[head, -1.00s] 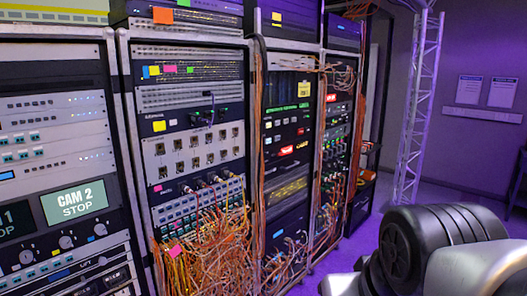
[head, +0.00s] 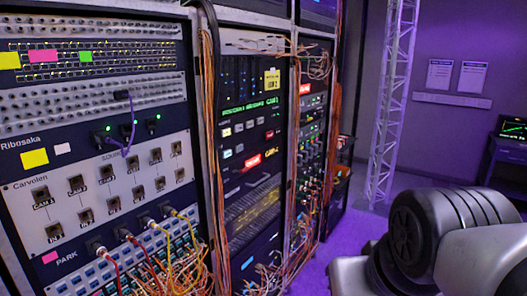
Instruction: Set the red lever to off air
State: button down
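I cannot make out a red lever in the head view. A rack (head: 252,190) of dark panels with lit buttons stands in the middle; it bears a small red lit block (head: 252,162), too small to read or to tell as a lever. A narrower rack (head: 308,150) to its right has a red lit label (head: 305,88) near its top. My gripper is not in view; only a dark and grey part of my own arm shows at the lower right.
A patch rack (head: 95,195) with colored notes and cables fills the left. Orange cables (head: 208,110) hang between racks. A metal truss (head: 393,100) stands right of center. Purple floor (head: 352,237) is open beyond the racks. A desk with a monitor (head: 512,130) is at the far right.

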aim_at(245, 170)
jog(key=i+j+z, duration=0.15)
jog(key=i, duration=0.3)
jog(key=i+j+z, duration=0.1)
jog(key=i, duration=0.4)
jog(key=i+j+z, duration=0.15)
jog(key=i, duration=0.3)
